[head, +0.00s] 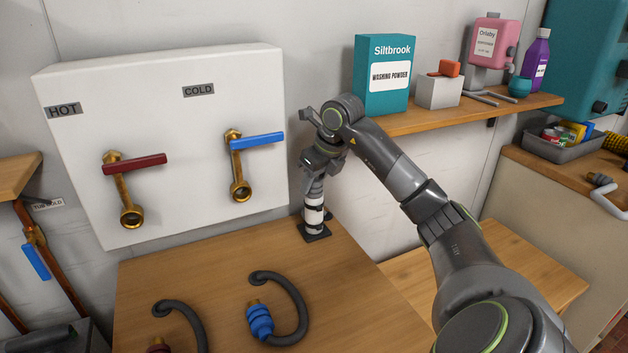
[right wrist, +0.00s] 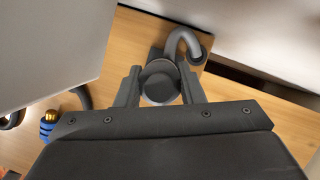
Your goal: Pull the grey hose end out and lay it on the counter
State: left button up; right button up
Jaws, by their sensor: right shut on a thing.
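The grey hose (right wrist: 186,36) makes a hooked bend beyond the fingertips in the right wrist view. My right gripper (right wrist: 158,84) has its two fingers on either side of a dark round piece, which looks like the hose end (right wrist: 157,76), and is shut on it. In the head view my right gripper (head: 316,174) points down at the top of a black-and-white banded upright pipe (head: 314,215) on a dark square base. My wrist hides much of the hose there, so I cannot tell how far the end sits in the pipe. The wooden counter (head: 350,290) lies in front. My left gripper is out of view.
A white panel with red (head: 136,164) and blue (head: 258,141) tap levers stands left. A blue-capped hose (head: 260,320) lies on the counter's front. A washing powder box (head: 384,75) stands on the shelf (head: 430,121) at right. The counter's right part is clear.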

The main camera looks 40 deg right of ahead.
jog(key=shift+r+p, duration=2.3)
jog(key=shift+r, duration=1)
